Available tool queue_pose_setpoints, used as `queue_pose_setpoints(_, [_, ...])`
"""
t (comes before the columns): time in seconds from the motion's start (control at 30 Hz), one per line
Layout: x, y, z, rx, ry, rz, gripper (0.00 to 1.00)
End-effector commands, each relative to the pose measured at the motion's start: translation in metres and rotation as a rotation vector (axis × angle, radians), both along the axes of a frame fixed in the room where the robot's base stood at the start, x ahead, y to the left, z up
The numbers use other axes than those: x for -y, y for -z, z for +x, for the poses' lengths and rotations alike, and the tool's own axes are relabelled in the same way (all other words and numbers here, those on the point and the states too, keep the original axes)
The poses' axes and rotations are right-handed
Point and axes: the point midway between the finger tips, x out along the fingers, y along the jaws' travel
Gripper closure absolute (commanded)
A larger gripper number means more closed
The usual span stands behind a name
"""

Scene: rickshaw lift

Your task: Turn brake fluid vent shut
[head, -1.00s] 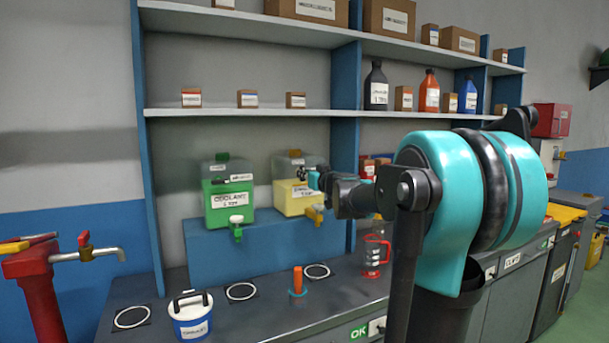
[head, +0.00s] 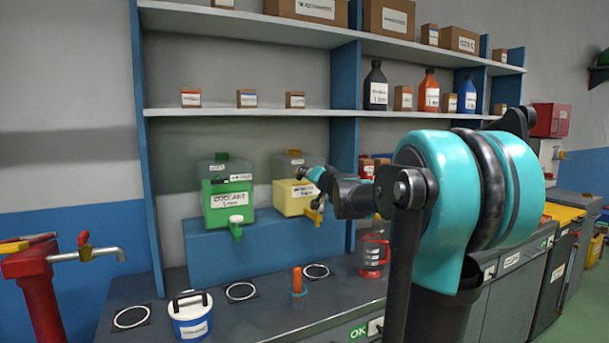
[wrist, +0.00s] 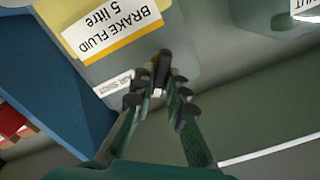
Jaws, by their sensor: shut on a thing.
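The brake fluid tank (head: 292,204) is yellow below with a clear grey upper part and stands at the back of the bench. Its "BRAKE FLUID 5 litre" label (wrist: 112,26) shows upside down in the wrist view. The vent (wrist: 163,66) shows as a short dark handle beside a small white label (wrist: 114,84). My gripper (wrist: 160,88) is shut on this handle; its fingers hide part of it. In the head view my gripper (head: 302,175) is at the tank's upper front, and the vent is hard to make out.
The green coolant tank (head: 228,207) stands to the left on the same blue step (head: 215,255). A yellow tap (head: 315,213) sticks out below my gripper. A shelf upright (head: 342,150) is close on the right. A red-marked jug (head: 373,255) stands on the bench.

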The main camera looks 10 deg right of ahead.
Motion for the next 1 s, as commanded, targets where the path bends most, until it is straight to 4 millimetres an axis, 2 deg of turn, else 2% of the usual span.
queue_pose_setpoints(0.6, [0.0024,0.0025,0.0007,-0.178,0.001,0.549,1.00])
queue_pose_setpoints(1.0, [0.0027,0.0041,0.0007,-0.259,0.001,0.798,1.00])
